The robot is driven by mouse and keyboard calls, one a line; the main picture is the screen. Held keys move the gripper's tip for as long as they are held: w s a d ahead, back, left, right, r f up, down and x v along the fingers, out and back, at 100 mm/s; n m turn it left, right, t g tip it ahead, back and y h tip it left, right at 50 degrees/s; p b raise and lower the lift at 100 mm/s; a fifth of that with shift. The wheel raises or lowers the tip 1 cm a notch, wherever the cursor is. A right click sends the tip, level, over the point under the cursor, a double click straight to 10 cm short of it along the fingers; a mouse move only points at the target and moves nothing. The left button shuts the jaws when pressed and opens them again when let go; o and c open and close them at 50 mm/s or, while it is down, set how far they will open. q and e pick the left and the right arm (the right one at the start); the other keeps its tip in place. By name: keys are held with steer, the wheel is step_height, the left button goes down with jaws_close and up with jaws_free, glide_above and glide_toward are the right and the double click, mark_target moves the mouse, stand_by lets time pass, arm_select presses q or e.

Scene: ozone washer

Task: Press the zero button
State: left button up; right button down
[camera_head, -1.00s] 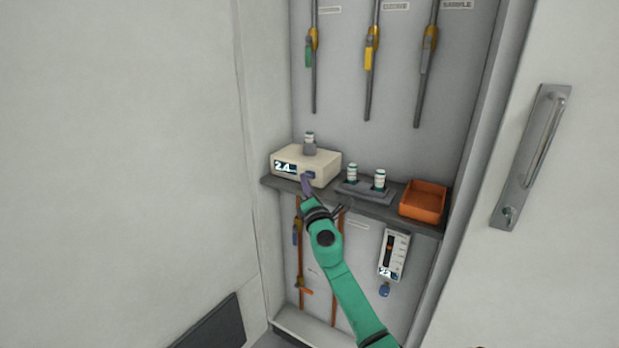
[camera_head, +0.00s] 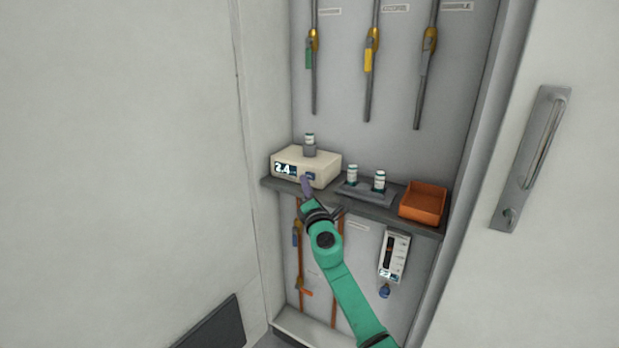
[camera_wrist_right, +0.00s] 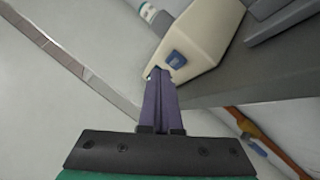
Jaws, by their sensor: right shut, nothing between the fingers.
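The beige meter (camera_head: 322,163) sits on the left end of the dark shelf. Its display (camera_head: 285,169) reads 2.4. A blue button (camera_head: 309,176) is on its front, right of the display; it also shows in the right wrist view (camera_wrist_right: 176,59). My right gripper (camera_head: 304,180) is shut and empty, its purple fingers pointing up at the meter's front. In the right wrist view the fingertips (camera_wrist_right: 158,73) are just below and left of the button, close to or at the lower edge of the meter; I cannot tell whether they touch. My left gripper is out of view.
A capped vial (camera_head: 309,140) stands in the meter's top. A holder (camera_head: 364,191) with two vials and an orange bin (camera_head: 423,203) stand to the right on the shelf (camera_head: 388,212). Valved pipes (camera_head: 370,60) line the back wall. A door with a handle (camera_head: 531,156) is at right.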

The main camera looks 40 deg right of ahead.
steer(key=shift+d, duration=0.15)
stand_by(0.7)
steer(key=shift+w+d, duration=0.15)
steer(key=shift+d, duration=0.1)
steer(key=shift+w+d+b, duration=0.1)
steer(key=shift+d+b, duration=0.25)
steer(key=shift+b, duration=0.1)
stand_by(0.4)
steer(key=shift+s+a+p, duration=0.25)
steer(key=shift+a+p, duration=0.05)
steer(key=shift+a, duration=0.45)
steer(key=a, duration=0.1)
steer(key=s+a+p, duration=0.1)
steer(key=a, duration=0.2)
steer(key=shift+s+a, duration=0.25)
steer(key=shift+a, duration=0.15)
